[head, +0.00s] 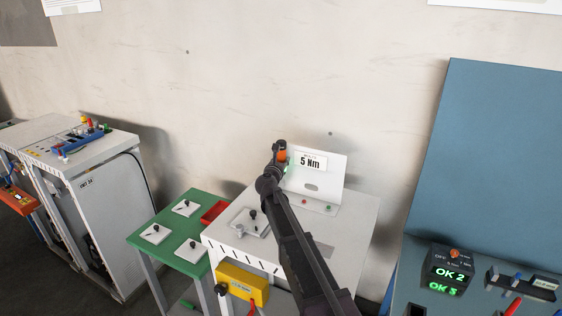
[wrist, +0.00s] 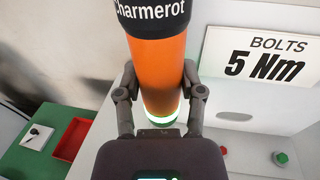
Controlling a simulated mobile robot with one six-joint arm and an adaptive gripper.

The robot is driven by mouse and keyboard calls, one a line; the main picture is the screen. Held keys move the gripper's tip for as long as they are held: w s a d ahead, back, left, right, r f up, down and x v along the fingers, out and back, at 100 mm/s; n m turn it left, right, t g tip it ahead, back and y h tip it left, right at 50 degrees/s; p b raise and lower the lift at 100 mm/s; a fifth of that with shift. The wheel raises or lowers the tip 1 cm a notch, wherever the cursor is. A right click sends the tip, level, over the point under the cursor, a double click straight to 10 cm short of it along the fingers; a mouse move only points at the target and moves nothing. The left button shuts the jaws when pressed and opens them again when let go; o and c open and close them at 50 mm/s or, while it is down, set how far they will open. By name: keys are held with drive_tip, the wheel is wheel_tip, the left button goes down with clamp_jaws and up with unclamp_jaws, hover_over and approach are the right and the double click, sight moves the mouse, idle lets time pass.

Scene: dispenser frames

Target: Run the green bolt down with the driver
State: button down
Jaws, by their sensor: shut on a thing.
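My gripper (head: 278,154) is shut on an orange driver with a black top (wrist: 160,75), one finger on each side of its body. A green-white light ring glows low on the driver. Its lower end is hidden behind my gripper, so I cannot see its tip. The green bolt (head: 328,207) stands on the foot of a white bracket (head: 330,172), right of a red bolt (head: 304,201). In the wrist view the green bolt (wrist: 281,158) is at lower right, clear of the driver. A "BOLTS 5 Nm" sign (head: 310,161) is on the bracket.
The bracket stands on a white cabinet (head: 355,225), with a grey plate (head: 249,221) at left. A green table (head: 155,228) holds white plates and a red tray (head: 214,212). At right, a black box (head: 447,270) shows "OK 2". A yellow box (head: 243,284) hangs at the cabinet's front.

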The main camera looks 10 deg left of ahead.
idle(0.3)
drive_tip(key=s+d+r+m+g+h+p, duration=0.1)
drive_tip(key=s+d+m+h, duration=0.1)
drive_tip(key=d, duration=0.4)
drive_tip(key=s+d+r+m+g+h+p, duration=0.1)
drive_tip(key=s+d+r+m+h+p, duration=0.1)
drive_tip(key=d, duration=0.4)
drive_tip(key=s+d+r+m+g+h+p, duration=0.1)
drive_tip(key=s+d+m+h, duration=0.1)
drive_tip(key=d+h, duration=0.2)
drive_tip(key=shift+s+d+r, duration=0.1)
drive_tip(key=shift+s+d, duration=0.05)
drive_tip(key=shift+d, duration=0.55)
drive_tip(key=shift+s+d+r, duration=0.1)
drive_tip(key=shift+s+d, duration=0.05)
drive_tip(key=shift+d, duration=0.5)
drive_tip(key=shift+f, duration=0.15)
drive_tip(key=shift+f+b, duration=3.55)
drive_tip(key=shift+f, duration=0.05)
